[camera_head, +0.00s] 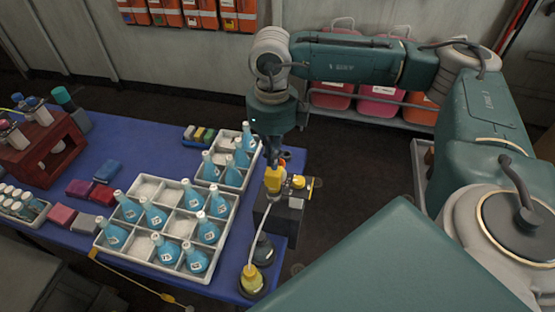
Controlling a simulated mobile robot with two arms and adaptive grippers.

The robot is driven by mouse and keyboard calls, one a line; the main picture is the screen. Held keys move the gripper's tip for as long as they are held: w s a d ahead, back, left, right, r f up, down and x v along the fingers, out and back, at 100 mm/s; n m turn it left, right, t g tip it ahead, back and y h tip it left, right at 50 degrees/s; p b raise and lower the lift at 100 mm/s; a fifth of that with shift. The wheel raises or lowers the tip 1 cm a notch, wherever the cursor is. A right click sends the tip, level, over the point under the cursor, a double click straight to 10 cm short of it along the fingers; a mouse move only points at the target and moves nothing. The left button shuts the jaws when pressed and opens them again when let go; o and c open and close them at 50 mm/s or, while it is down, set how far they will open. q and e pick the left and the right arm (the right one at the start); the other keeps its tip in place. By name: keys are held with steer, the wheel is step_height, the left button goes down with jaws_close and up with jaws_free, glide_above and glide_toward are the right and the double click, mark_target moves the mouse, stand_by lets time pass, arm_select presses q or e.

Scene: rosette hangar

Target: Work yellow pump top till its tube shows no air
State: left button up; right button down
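The yellow pump top (273,181) sits on a dark box-shaped unit (283,213) at the right end of the blue table. A pale tube (254,228) runs from it down to a yellow-capped bottle (252,280) at the table's front right corner. Air inside the tube is too small to make out. My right gripper (273,158) points straight down just over the pump top, at or very near it. Its fingers are small and dark, so I cannot tell whether they are open or shut, or touching. My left gripper is not in view.
White divided trays (152,262) hold several blue bottles on the blue table (140,150). A dark-red rack (45,155) and small coloured boxes (80,188) stand at left. A dark bottle (263,248) stands close by the tube. Red and pink containers (380,100) line the back wall.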

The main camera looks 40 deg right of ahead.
steer(key=shift+f, duration=0.2)
stand_by(0.3)
steer(key=shift+f+b, duration=1.8)
steer(key=shift+f, duration=0.05)
steer(key=shift+r, duration=0.1)
step_height(320, 180, up, 11)
steer(key=p, duration=0.6)
steer(key=shift+f, duration=0.2)
stand_by(0.8)
